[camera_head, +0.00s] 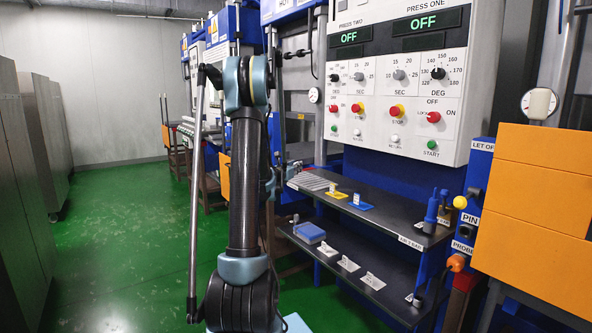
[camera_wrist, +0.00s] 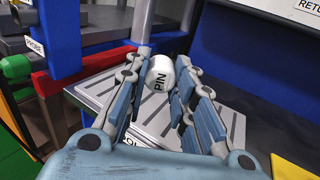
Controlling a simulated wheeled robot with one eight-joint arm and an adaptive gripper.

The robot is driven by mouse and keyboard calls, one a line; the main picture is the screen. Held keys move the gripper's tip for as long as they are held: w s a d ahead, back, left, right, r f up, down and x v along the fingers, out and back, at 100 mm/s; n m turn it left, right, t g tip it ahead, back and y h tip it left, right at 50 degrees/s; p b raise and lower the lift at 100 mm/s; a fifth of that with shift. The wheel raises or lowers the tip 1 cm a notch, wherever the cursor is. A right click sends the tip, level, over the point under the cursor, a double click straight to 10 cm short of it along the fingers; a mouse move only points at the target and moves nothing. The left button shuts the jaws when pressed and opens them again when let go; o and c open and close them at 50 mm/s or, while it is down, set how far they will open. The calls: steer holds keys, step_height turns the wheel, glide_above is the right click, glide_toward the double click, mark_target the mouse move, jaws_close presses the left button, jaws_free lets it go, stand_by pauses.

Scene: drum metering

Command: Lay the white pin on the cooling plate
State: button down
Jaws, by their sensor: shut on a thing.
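The cooling plate (camera_wrist: 97,92), a grey plate with dark slots, lies below and behind the pin in the wrist view. Whether the pin touches the plate I cannot tell. In the head view the ribbed plate (camera_head: 309,182) is at the left end of the upper shelf.
The dark upper shelf (camera_head: 385,222) also bears a yellow piece (camera_head: 337,194) and a blue piece (camera_head: 361,205) right of the plate. A blue box (camera_head: 309,232) sits on the lower shelf. In the wrist view a blue post (camera_wrist: 60,35) and red bar (camera_wrist: 62,80) stand close at left.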

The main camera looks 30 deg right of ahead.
mark_target(297, 185)
steer(key=shift+s+d+f, duration=0.1)
steer(key=shift+s+d, duration=0.1)
steer(key=shift+d, duration=0.1)
steer(key=shift+f, duration=2.75)
steer(key=shift+f, duration=0.1)
steer(key=shift+s+a+f, duration=0.1)
steer(key=shift+s+f, duration=0.1)
steer(key=shift+s+f, duration=0.1)
steer(key=shift+s, duration=0.2)
steer(key=shift+s, duration=0.1)
steer(key=shift+f, duration=0.1)
